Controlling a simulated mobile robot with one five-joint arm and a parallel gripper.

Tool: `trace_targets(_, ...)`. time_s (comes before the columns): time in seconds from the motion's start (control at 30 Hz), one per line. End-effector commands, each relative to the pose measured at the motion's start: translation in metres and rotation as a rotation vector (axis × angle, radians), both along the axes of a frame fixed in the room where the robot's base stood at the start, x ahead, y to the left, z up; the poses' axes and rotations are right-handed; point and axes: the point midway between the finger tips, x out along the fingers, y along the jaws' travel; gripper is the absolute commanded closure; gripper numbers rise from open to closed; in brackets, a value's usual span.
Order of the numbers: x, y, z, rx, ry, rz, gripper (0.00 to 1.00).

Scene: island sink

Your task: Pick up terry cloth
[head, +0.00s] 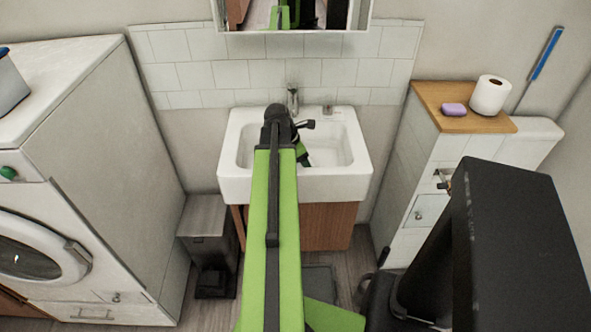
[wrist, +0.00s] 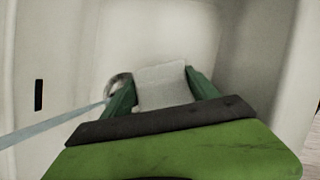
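A pale, whitish terry cloth (wrist: 163,85) lies in the sink basin and shows in the wrist view between my gripper's two dark green fingers. My gripper (wrist: 161,82) has its fingers spread wide, one on each side of the cloth. The cloth's edges lie close to both fingers, and I cannot tell whether they touch. The near part of the cloth is hidden behind the gripper's black edge. In the head view my gripper (head: 303,153) reaches down into the white sink (head: 345,185), mostly hidden behind my arm. The cloth cannot be made out there.
A faucet (head: 293,100) stands at the sink's back edge. A round drain ring (wrist: 117,84) shows beside the left finger. A washing machine (head: 35,255) is left, a bin (head: 207,222) beside the sink. A wooden shelf (head: 470,123) at right holds purple soap (head: 455,109) and a paper roll (head: 490,95).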

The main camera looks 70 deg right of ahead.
Motion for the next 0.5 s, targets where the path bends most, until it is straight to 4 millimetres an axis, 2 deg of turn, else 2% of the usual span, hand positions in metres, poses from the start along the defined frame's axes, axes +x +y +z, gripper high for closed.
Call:
trace_targets(0.07, 0.0001, 0.0001, 0.0000, 0.000, 0.000, 0.000, 0.43)
trace_targets(0.33, 0.0001, 0.0000, 0.0000, 0.000, 0.000, 0.000, 0.78)
trace_targets(0.5, 0.0002, 0.0000, 0.0001, 0.000, 0.000, 0.000, 0.78)
